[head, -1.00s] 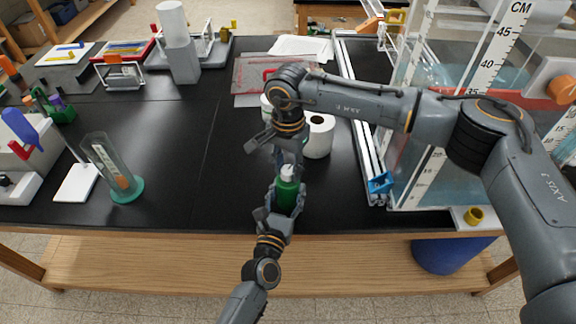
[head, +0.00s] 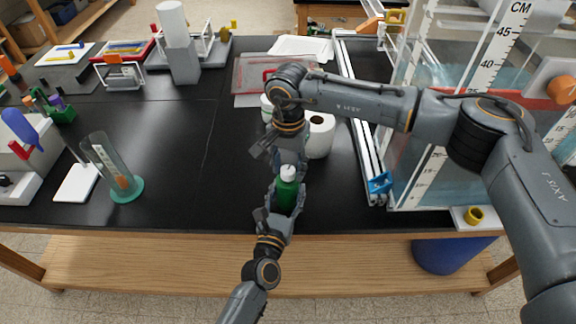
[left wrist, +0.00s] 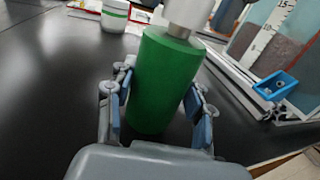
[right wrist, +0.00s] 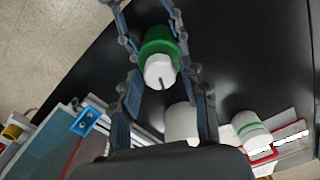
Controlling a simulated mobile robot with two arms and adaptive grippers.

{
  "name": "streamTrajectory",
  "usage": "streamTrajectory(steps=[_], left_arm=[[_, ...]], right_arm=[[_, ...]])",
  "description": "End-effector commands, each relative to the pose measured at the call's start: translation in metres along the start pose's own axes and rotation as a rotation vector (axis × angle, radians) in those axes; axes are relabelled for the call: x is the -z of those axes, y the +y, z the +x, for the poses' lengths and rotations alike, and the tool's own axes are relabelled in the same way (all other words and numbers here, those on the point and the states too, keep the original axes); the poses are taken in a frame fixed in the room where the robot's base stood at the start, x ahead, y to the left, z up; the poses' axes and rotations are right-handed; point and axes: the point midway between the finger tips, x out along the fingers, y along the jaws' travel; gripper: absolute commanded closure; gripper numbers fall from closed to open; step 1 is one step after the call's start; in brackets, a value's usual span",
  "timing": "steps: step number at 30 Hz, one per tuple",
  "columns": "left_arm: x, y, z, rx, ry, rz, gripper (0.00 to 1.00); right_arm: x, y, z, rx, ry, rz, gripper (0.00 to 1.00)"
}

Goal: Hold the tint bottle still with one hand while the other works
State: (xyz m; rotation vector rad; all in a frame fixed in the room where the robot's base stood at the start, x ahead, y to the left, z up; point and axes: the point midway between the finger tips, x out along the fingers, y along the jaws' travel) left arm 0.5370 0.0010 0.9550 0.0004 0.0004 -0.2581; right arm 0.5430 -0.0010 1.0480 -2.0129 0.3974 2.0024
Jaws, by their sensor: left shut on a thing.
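The tint bottle (head: 287,195) is green with a white top (head: 288,173) and stands upright near the table's front edge. It also shows in the left wrist view (left wrist: 165,80) and the right wrist view (right wrist: 158,42). My left gripper (head: 284,203) is shut around its green body, with a finger on each side in the left wrist view (left wrist: 160,105). My right gripper (head: 277,156) is just above and behind the bottle. In the right wrist view (right wrist: 168,105) its fingers are spread with nothing between them, and the white top shows beyond them.
A white roll (head: 319,135) and a white jar with a green band (left wrist: 115,15) stand behind the bottle. A rail with a blue block (head: 380,183) and a clear tank (head: 430,150) are to the right. A cylinder on a green base (head: 112,165) stands left. The table between is clear.

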Motion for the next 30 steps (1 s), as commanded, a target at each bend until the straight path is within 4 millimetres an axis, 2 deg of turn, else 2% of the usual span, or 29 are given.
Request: streamTrajectory(steps=[9, 13, 17, 24, 30], left_arm=[[0.001, 0.0, 0.0, 0.001, 0.003, 0.0, 0.85], [0.001, 0.0, 0.0, 0.001, 0.003, 0.0, 0.85], [0.001, 0.0, 0.0, 0.001, 0.003, 0.0, 0.85], [0.001, 0.0, 0.0, 0.001, 0.003, 0.0, 0.85], [0.001, 0.0, 0.0, 0.001, 0.003, 0.0, 0.85]], right_arm=[[-0.002, 0.0, 0.0, 0.0, -0.004, -0.002, 0.44], [-0.002, -0.001, -0.008, 0.0, -0.003, -0.002, 0.44], [-0.001, -0.001, -0.03, 0.002, -0.001, -0.001, 0.44], [0.0, -0.001, -0.082, 0.003, 0.0, -0.001, 0.44], [0.0, 0.0, -0.11, 0.0, -0.001, 0.0, 0.44]])
